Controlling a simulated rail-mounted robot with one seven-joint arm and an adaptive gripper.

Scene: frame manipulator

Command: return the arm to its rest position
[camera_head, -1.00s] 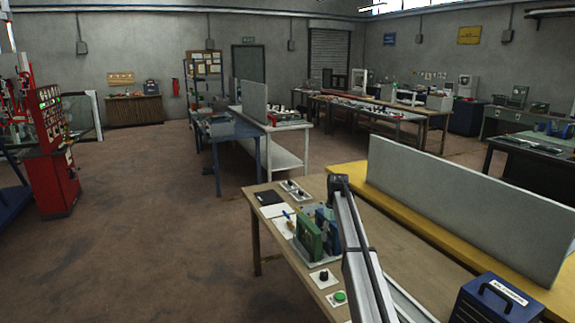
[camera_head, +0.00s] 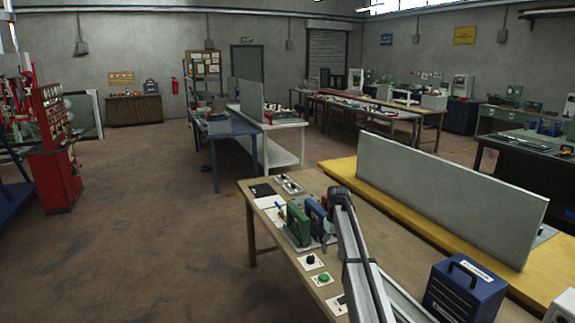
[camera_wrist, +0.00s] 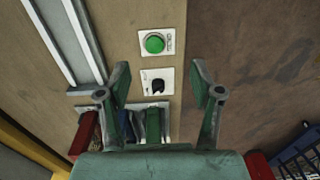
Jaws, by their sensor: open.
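My arm (camera_head: 358,255) reaches over the wooden bench (camera_head: 400,240) in the head view, its bend close to a green block and a blue block. My gripper does not show in that view. In the wrist view my gripper (camera_wrist: 165,82) is open, with its two fingers well apart and nothing held between them. Below it are a black knob (camera_wrist: 157,86) and a green button (camera_wrist: 154,43) on white plates. The gripper's body hides part of the bench.
A green block (camera_head: 297,222) and a blue block (camera_head: 316,218) stand on the bench near my arm. A blue box (camera_head: 465,290) with a handle stands at the right. A grey panel (camera_head: 450,200) rises behind. Open floor (camera_head: 150,240) lies to the left.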

